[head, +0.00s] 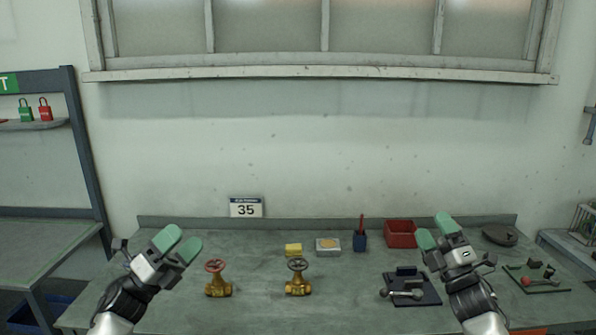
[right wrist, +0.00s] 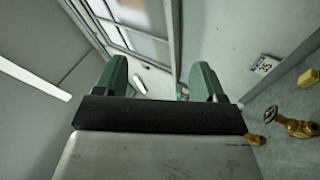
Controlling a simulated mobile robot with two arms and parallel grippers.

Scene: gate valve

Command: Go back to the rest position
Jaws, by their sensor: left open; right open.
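My left gripper (head: 183,246) is raised over the left part of the workbench (head: 340,290), open and empty. My right gripper (head: 435,231) is raised over the right part, also open and empty. In the right wrist view its two green fingers (right wrist: 160,82) stand wide apart with nothing between them. A brass gate valve with a red handwheel (head: 217,279) stands right of my left gripper. A second brass valve with a dark handwheel (head: 298,278) stands near the middle. Neither gripper touches a valve. Both valves also show at the right edge of the right wrist view.
A yellow block (head: 293,250), a pale box (head: 328,246), a blue cup (head: 360,241) and a red bin (head: 400,233) stand along the back. A dark plate with a clamp (head: 410,290) lies beside my right arm. A green plate (head: 537,279) is at far right.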

